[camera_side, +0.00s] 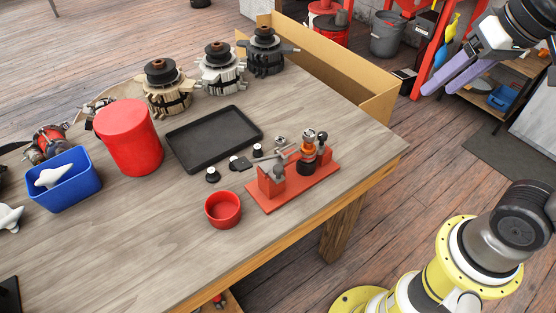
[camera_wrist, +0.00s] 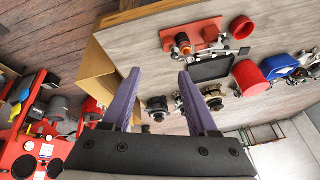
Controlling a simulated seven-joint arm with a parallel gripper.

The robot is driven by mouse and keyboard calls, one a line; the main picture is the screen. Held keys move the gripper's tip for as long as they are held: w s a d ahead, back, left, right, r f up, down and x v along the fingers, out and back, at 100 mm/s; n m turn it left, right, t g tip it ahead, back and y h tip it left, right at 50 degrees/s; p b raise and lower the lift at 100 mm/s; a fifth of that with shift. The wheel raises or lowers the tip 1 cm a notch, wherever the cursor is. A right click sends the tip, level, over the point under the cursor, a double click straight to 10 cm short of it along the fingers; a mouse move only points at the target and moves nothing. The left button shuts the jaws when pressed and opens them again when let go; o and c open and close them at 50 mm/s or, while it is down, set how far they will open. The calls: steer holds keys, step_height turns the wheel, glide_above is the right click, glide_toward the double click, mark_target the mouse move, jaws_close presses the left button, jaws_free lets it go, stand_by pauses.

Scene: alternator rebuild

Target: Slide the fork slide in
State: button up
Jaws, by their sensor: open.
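A red fixture plate (camera_side: 300,190) lies near the table's right corner. It carries a red block (camera_side: 271,181) at its left end and an upright orange and black cylinder (camera_side: 307,158) with a metal top. Small metal and dark parts (camera_side: 240,163) lie along its far side; I cannot tell for sure which is the fork slide. The fixture also shows at the top of the wrist view (camera_wrist: 192,32). My gripper (camera_side: 441,90), with purple fingers, is open and empty, high up and off the table's right side. Its fingers also show in the wrist view (camera_wrist: 158,74), far from the fixture.
A black tray (camera_side: 190,158), red cup (camera_side: 223,222), red canister (camera_side: 130,140) and blue bin (camera_side: 85,196) stand on the table. Several alternators (camera_side: 166,97) line the back. A cardboard box (camera_side: 370,88) stands along the far right edge. The front of the tabletop is clear.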

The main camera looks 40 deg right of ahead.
steer(key=w+a+r+g, duration=0.2)
steer(key=w+a, duration=0.3)
steer(key=w, duration=0.3)
steer(key=n+g, duration=0.1)
steer(key=g, duration=0.2)
glide_above(278, 167)
step_height(278, 167, down, 9)
step_height(278, 167, down, 14)
steer(key=shift+s+r, duration=0.1)
jaws_close()
steer(key=shift+r, duration=0.1)
stand_by(0.3)
